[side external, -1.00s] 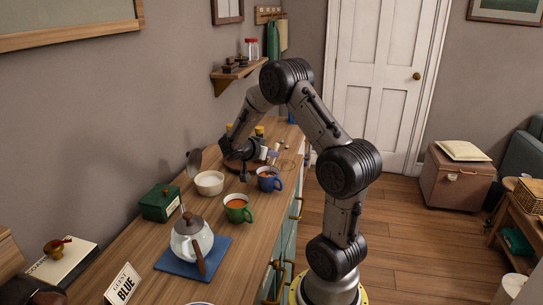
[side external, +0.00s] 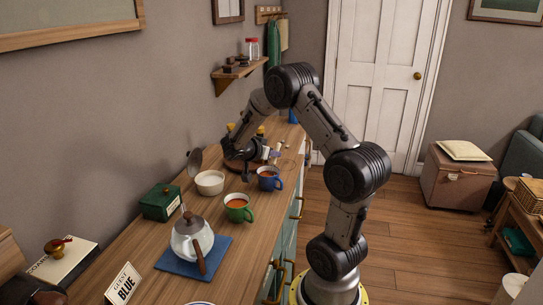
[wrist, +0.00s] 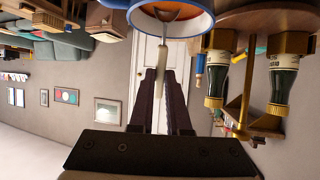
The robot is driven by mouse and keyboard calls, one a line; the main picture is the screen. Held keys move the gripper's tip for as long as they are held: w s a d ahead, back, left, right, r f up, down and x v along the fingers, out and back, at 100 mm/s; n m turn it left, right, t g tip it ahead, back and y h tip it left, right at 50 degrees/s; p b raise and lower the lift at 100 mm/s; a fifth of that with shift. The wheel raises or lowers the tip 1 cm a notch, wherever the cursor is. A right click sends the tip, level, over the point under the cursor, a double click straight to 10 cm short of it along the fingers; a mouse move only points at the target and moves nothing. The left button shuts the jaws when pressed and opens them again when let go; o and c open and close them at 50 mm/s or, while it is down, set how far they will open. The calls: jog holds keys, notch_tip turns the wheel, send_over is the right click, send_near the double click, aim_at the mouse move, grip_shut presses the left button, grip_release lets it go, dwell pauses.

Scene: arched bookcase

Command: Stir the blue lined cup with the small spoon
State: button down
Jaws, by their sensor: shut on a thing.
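The blue cup (side external: 268,181) stands on the wooden counter and holds a reddish-brown drink. In the wrist view a blue-rimmed cup (wrist: 207,27) with a pale inner edge shows at the top. In the wrist view my gripper (wrist: 160,73) is shut on the small spoon (wrist: 164,54). The spoon's pale handle runs from the fingers toward the cup, and its metal part overlaps the cup opening. I cannot tell whether its tip touches the drink.
A green cup (side external: 238,211) with a drink and a white bowl (side external: 209,186) stand close by. A teapot (side external: 191,240) on a blue mat (side external: 222,246), a green box (side external: 160,205) and a card (side external: 122,284) are nearer. Bottles (wrist: 285,90) show at the wrist view's right.

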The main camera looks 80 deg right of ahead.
jog(key=shift+w+a, duration=0.7)
jog(key=shift+a, duration=0.2)
jog(key=shift+s+a+r, duration=0.1)
jog(key=shift+s+r, duration=0.05)
jog(key=shift+s, duration=0.25)
notch_tip(320, 180, up, 8)
jog(key=d, duration=0.1)
dwell(0.3)
